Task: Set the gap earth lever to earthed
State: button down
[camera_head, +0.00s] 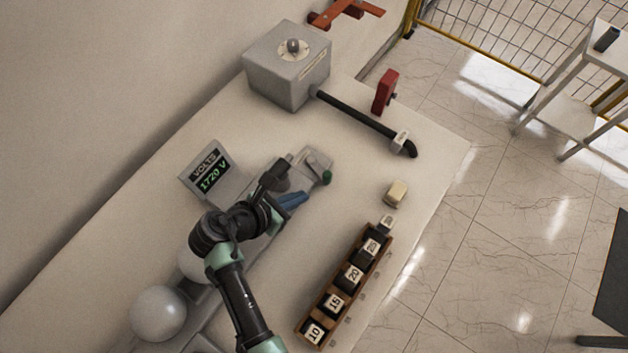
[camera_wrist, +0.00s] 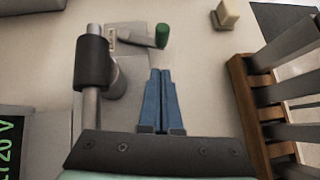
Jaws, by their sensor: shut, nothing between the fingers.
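A small lever with a green knob (camera_wrist: 162,36) sits on a grey base plate (camera_wrist: 128,62) in the wrist view. Its pale arm points right, with the knob at the right end. The green knob also shows in the head view (camera_head: 327,177), at the right edge of the grey apparatus. I take this as the gap earth lever; its label is too small to read. My gripper (camera_wrist: 160,72) has blue fingers shut together and empty. Their tips lie just short of the knob in the picture, apart from it. In the head view the blue fingers (camera_head: 292,199) are beside the apparatus.
A dark sleeve on a grey rod (camera_wrist: 92,62) stands left of my fingers. A volts display (camera_head: 208,172) reads 1720 V. A wooden rack of numbered blocks (camera_head: 322,303) lies right. A grey box (camera_head: 287,70) with a black rod (camera_head: 350,115) stands at the back.

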aim_at(323, 181)
jog(key=shift+w+d+f+p, duration=0.25)
jog(key=shift+w+d+p, duration=0.05)
jog(key=shift+w+d, duration=0.6)
jog(key=shift+w+d+f+p, duration=0.2)
jog(key=shift+w+d+p, duration=0.1)
jog(key=shift+w+d, duration=0.6)
jog(key=shift+w, duration=0.1)
